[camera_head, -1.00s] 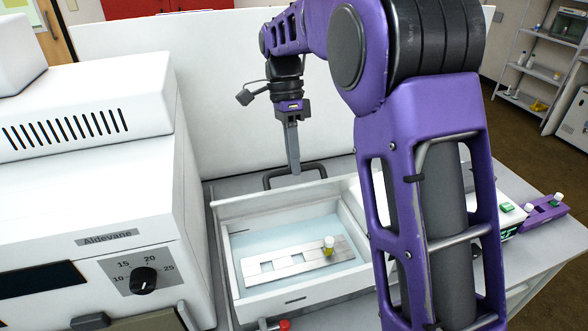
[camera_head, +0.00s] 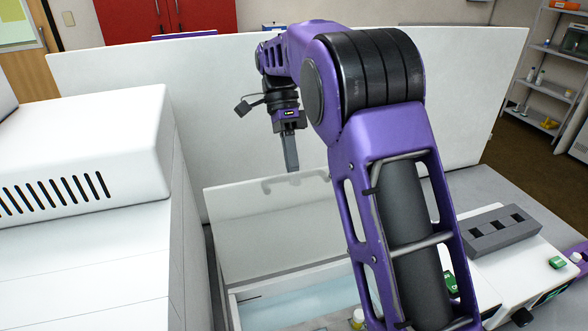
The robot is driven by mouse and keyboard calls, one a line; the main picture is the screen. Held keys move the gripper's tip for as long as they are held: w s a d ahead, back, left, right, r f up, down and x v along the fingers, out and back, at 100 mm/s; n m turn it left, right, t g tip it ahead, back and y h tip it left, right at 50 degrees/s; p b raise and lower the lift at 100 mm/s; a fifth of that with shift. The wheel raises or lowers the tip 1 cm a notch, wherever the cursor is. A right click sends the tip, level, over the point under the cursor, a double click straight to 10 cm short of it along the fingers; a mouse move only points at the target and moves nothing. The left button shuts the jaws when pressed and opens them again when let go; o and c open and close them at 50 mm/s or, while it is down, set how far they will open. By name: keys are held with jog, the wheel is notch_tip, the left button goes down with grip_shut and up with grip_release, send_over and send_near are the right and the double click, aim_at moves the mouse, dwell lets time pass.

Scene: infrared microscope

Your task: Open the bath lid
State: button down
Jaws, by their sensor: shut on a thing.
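The bath (camera_head: 233,312) is at the bottom centre of the head view, with pale blue water (camera_head: 300,303) showing inside. Its pale, translucent lid (camera_head: 275,235) is raised at the rear of the bath, with its broad face toward the camera. The lid's handle (camera_head: 268,187) shows faintly at the upper edge, partly veiled by the lid. My gripper (camera_head: 293,168) points down at that edge, shut on the handle. The exact contact is hard to see. My purple arm hides the bath's right side.
A large white instrument (camera_head: 90,250) stands close on the left. A white panel (camera_head: 130,75) stands behind. A grey rack (camera_head: 500,232) sits on equipment at the right. A yellow-capped vial (camera_head: 357,317) shows at the bath's lower edge.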

jog(key=shift+w+a+f+g, duration=0.15)
jog(key=shift+w+f+g, duration=0.25)
jog(key=shift+w, duration=0.1)
jog(key=c, duration=0.8)
grip_release()
jog(key=shift+r, duration=0.1)
jog(key=shift+c, duration=0.2)
jog(key=shift+r, duration=0.1)
